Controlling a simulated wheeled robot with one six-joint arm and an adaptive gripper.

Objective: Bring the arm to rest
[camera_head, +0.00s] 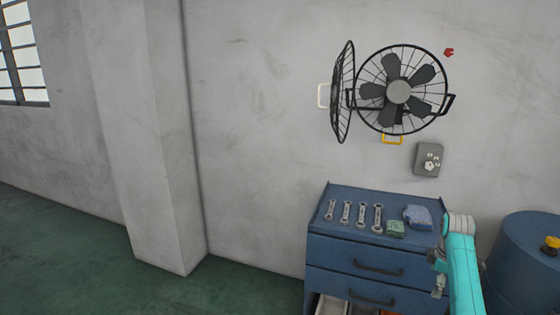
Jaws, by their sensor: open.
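My arm, teal with a pale joint at its top, stands at the lower right in front of the right end of a blue tool cabinet (335,246). My gripper (438,290) shows only as a small grey shape at the left of the arm, low in the picture. It looks open and I see nothing held in it. Its fingertips are small and hard to make out.
Several wrenches (361,214), a green box (396,228) and a blue cloth (418,215) lie on the cabinet top. A blue drum (525,265) stands right of my arm. A wall fan (399,92) and a grey switch box (429,160) are above. Green floor (90,260) is clear at left.

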